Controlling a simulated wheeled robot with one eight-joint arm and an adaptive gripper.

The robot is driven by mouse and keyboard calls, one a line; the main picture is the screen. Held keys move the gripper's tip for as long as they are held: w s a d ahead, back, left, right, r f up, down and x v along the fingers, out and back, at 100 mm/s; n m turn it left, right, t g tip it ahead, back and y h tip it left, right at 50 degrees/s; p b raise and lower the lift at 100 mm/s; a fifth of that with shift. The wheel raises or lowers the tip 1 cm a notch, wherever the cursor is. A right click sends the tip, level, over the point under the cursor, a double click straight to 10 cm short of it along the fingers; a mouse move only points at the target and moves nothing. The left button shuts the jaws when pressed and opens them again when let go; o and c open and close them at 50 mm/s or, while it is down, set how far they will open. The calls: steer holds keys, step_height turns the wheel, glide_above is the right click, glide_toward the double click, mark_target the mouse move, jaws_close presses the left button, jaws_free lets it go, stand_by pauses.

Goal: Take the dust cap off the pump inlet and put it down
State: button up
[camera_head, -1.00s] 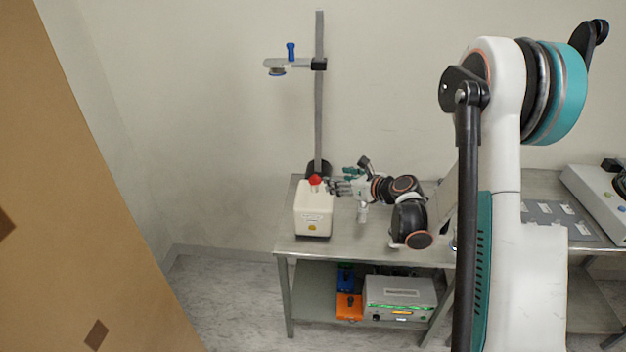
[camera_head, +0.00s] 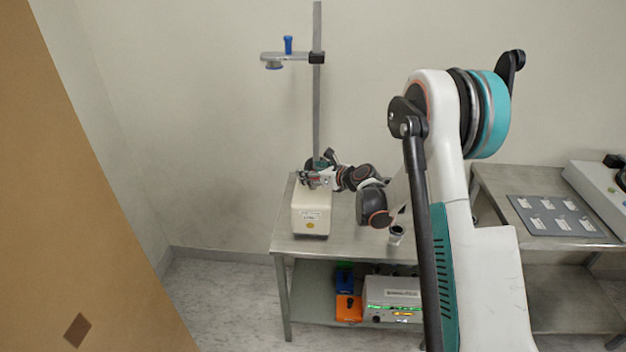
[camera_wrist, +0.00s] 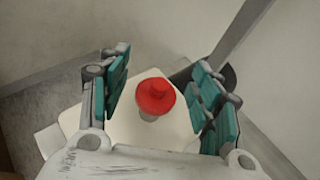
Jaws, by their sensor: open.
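The red dust cap (camera_wrist: 155,96) sits on the pump inlet, on top of the cream-coloured pump (camera_head: 311,212) at the left of the metal table. In the wrist view the cap lies between my two teal-padded fingers, with a gap on both sides. My gripper (camera_wrist: 157,98) is open and over the top of the pump; in the head view my gripper (camera_head: 312,179) hides most of the cap. The pump body (camera_wrist: 118,132) shows below the cap in the wrist view. Whether the fingertips are level with the cap is hard to tell.
A tall metal post (camera_head: 317,110) with a side clamp (camera_head: 285,58) stands behind the pump. A small cup-like part (camera_head: 396,234) stands on the table (camera_head: 350,243) to the right. A grey box (camera_head: 392,297) and an orange-and-blue item (camera_head: 348,305) are on the lower shelf.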

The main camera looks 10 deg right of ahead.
steer(key=c, duration=0.7)
steer(key=shift+r, duration=0.1)
step_height(320, 180, up, 23)
steer(key=p, duration=0.8)
stand_by(0.3)
steer(key=s+f+m+h, duration=0.1)
steer(key=s, duration=1)
steer(key=s+f+m+h, duration=0.1)
steer(key=s+f, duration=0.1)
steer(key=s, duration=0.8)
steer(key=shift+s+f+t+b, duration=0.3)
steer(key=shift+s+t+b, duration=0.05)
steer(key=shift+t, duration=0.05)
